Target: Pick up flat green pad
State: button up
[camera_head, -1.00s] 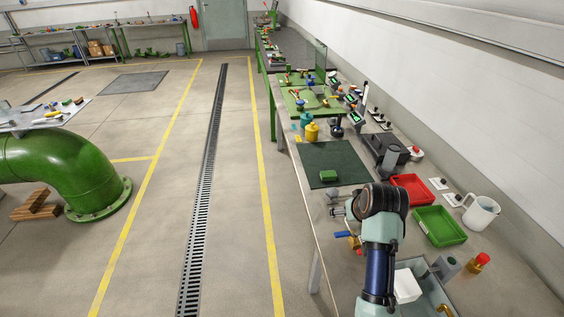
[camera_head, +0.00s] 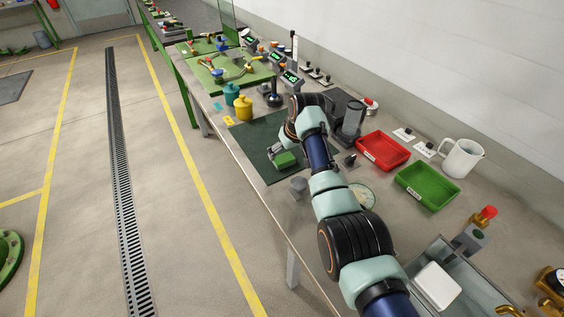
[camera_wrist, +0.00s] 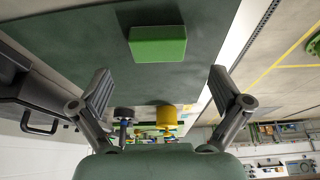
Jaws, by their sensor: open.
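The flat green pad (camera_head: 286,160) lies on the dark green mat (camera_head: 250,136) near its front edge. In the wrist view the pad (camera_wrist: 158,43) is fully in sight on the mat (camera_wrist: 85,45), at the top centre. My gripper (camera_wrist: 160,86) is open and empty, its two fingers spread wide on either side of the pad's line, apart from the pad. In the head view my gripper (camera_head: 277,150) is small, close by the pad over the mat, and partly hidden by my arm.
A yellow bottle (camera_head: 243,108) and a teal bottle (camera_head: 231,93) stand beyond the mat. A red tray (camera_head: 383,150), a green tray (camera_head: 427,186) and a white jug (camera_head: 461,158) stand to the right. A grey cylinder (camera_head: 353,122) stands behind the mat.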

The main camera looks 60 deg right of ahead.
aim_at(284, 158)
jog(key=b+x, duration=0.3)
jog(key=x, duration=0.2)
jog(key=shift+d+f+b, duration=0.1)
jog(key=shift+b, duration=0.3)
jog(key=c, duration=1)
